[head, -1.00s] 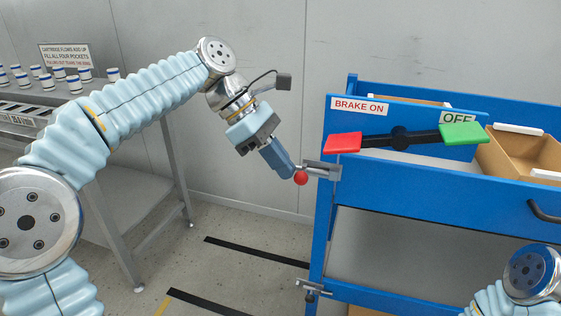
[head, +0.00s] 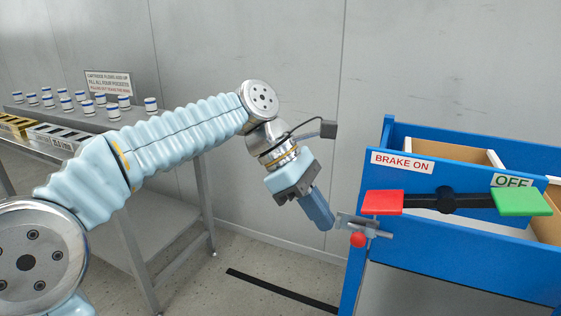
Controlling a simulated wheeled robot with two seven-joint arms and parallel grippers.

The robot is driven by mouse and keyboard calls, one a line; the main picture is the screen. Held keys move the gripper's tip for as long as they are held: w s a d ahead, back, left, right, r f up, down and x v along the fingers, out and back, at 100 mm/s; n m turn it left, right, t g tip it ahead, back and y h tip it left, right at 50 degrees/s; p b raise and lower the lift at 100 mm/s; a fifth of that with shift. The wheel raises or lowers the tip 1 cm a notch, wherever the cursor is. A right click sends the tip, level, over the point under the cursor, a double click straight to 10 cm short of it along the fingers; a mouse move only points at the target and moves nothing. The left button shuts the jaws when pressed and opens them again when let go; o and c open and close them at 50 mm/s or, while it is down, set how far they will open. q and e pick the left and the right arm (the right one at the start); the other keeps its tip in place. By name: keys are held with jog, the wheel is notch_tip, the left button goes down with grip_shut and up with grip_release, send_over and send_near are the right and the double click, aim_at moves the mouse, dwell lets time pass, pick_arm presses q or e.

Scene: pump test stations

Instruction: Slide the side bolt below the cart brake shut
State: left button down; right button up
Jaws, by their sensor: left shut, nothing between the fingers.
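The side bolt (head: 352,222) is a grey metal bar on the blue cart's left corner, below the red end of the cart brake (head: 446,200). Its red ball knob (head: 358,240) hangs just under the bar. The brake is a black cross lever with a red pad at the "BRAKE ON" label and a green pad at "OFF". My left gripper (head: 328,225) is shut and empty, its tip just left of the bolt's outer end. I cannot tell if it touches the bolt. My right gripper is out of view.
The blue cart (head: 440,262) fills the right side, with open cardboard boxes (head: 455,148) on top. A grey bench (head: 185,135) with several small white-and-blue cartridges stands at the left. The wall is behind; floor between bench and cart is clear.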

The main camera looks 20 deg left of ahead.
pick_arm(q)
jog(key=b+v, duration=0.1)
jog(key=v, duration=0.9)
jog(key=shift+a+r, duration=0.15)
jog(key=shift+a, duration=0.15)
